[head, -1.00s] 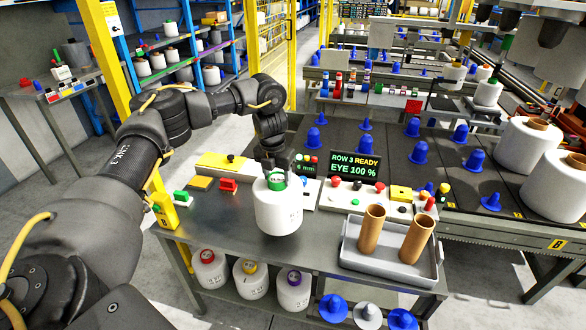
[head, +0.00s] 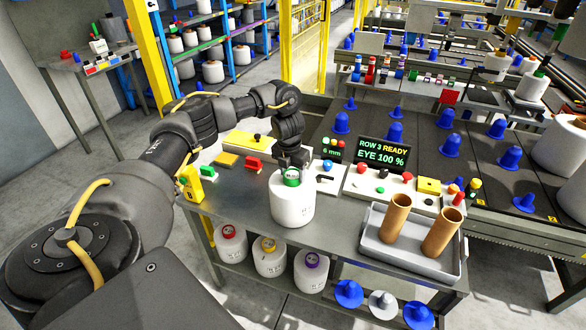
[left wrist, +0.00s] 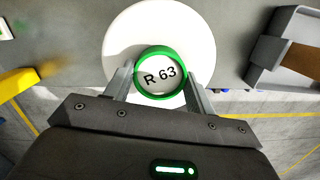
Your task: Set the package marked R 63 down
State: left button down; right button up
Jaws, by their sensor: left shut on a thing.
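The package marked R 63 (head: 292,203) is a white yarn bobbin with a green ring on top. Its label, R 63, reads clearly inside the ring in the left wrist view (left wrist: 160,75). My left gripper (head: 291,172) is shut on the green-ringed top from above, one finger on each side. The package is upright over the front part of the grey table (head: 240,215). I cannot tell whether its base touches the table top. My right gripper is not in view.
A grey tray (head: 384,255) with two brown tubes stands right of the package. A control panel (head: 375,192) and the status screen (head: 382,154) are behind it. A yellow B block (head: 189,185) and a red block (head: 253,164) are to the left. White packages (head: 268,257) stand on the lower shelf.

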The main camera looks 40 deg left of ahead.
pick_arm(q)
jog(key=shift+d+r, duration=0.1)
jog(key=shift+r, duration=0.05)
jog(key=c, duration=0.9)
grip_release()
jog(key=shift+f, duration=0.2)
jog(key=o, duration=0.4)
jog(key=shift+s+r, duration=0.1)
jog(key=shift+r, duration=0.35)
notch_tip(320, 180, up, 11)
jog(key=s+p, duration=0.1)
jog(key=p, duration=0.1)
jog(key=shift+s+r, duration=0.2)
jog(key=shift+d, duration=0.15)
